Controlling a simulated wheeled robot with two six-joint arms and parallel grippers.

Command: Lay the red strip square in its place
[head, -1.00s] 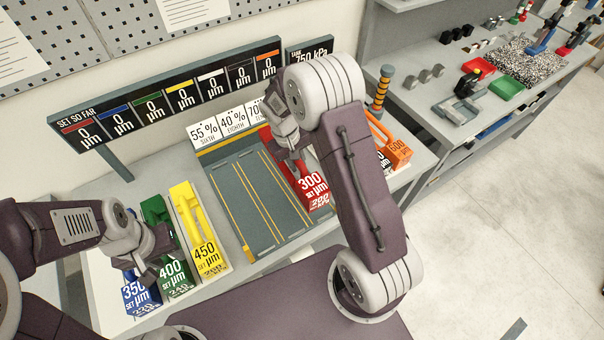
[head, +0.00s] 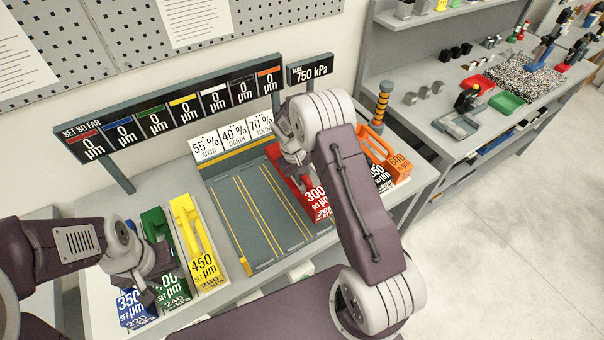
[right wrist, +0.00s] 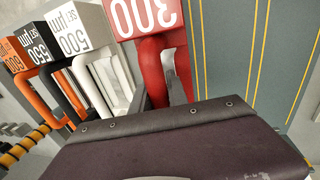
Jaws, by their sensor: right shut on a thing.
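The red strip (head: 318,203), marked 300, lies lengthwise along the right side of the grey board (head: 238,213) with yellow lane lines. My right gripper (head: 297,172) is shut on its handle; in the right wrist view the red handle (right wrist: 153,62) sits between the grey fingers (right wrist: 168,80). Whether the strip rests flat on the board or slightly above it, I cannot tell. My arm hides part of its right side. My left gripper (head: 158,278) is at lower left, over the blue (head: 132,308) and green (head: 172,288) strips; its fingers are unclear.
A yellow strip (head: 205,265) stands left of the board. Orange (head: 398,165), black and white strips stand to its right, partly behind my right arm. White percentage cards (head: 235,135) stand at the board's back edge, below a readout sign (head: 160,118).

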